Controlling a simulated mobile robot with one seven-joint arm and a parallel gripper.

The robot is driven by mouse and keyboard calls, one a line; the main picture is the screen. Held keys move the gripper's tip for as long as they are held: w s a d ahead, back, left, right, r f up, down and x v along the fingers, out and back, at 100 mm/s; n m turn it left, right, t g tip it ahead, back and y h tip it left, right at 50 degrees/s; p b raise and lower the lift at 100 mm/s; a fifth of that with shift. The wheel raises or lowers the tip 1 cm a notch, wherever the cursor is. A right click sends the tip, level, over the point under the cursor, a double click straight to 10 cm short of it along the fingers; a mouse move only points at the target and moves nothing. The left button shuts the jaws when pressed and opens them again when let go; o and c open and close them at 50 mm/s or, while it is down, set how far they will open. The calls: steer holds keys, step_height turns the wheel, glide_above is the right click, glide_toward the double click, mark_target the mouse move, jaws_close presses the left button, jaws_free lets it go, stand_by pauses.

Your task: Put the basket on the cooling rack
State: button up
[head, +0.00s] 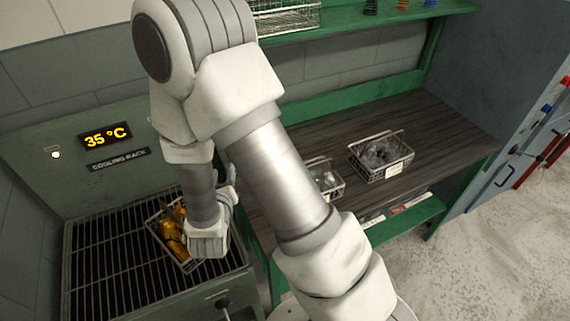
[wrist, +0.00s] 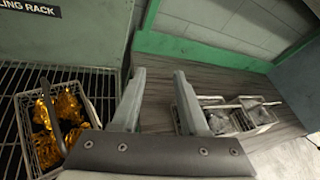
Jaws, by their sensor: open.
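A wire basket with shiny orange-gold pieces (head: 172,236) rests on the dark grille of the cooling rack (head: 105,260) at the left in the head view. It also shows at the left of the wrist view (wrist: 28,135), with a dark handle across it. The rack's display reads 35 °C. My gripper (head: 230,190) is just right of this basket, partly hidden by my arm. In the wrist view my gripper (wrist: 160,85) is open, with nothing between its fingers, and the gold-filled basket lies outside them to the left.
Two wire baskets with grey contents stand on the dark wooden bench: one (head: 380,157) in the clear, another (head: 328,182) partly behind my arm. A green shelf (head: 350,22) above holds a wire basket and small coils. The rack's left part is free.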

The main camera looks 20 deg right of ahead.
steer(key=s+d+r+m+g+h, duration=0.3)
steer(key=s+d+r+m+h, duration=0.1)
steer(key=d+r+m, duration=0.3)
steer(key=s+d+r+m+g+h, duration=0.3)
steer(key=d+r+m+g+h, duration=0.15)
steer(key=d+m, duration=0.45)
steer(key=s+d+r+m+g+y, duration=0.3)
steer(key=s+m+g+y, duration=0.1)
steer(key=s+m, duration=0.55)
steer(key=s+a+r+m+t+y, duration=0.3)
steer(key=s+a+r+m+y, duration=0.2)
steer(key=a+m+y, duration=0.3)
steer(key=a+r+m, duration=0.1)
steer(key=a+m, duration=0.1)
steer(key=shift+a+r+y, duration=0.25)
steer(key=shift+a+y, duration=0.1)
steer(key=shift+a, duration=0.05)
steer(key=shift+m+t, duration=0.25)
steer(key=shift+f+b, duration=0.8)
steer(key=shift+f, duration=0.05)
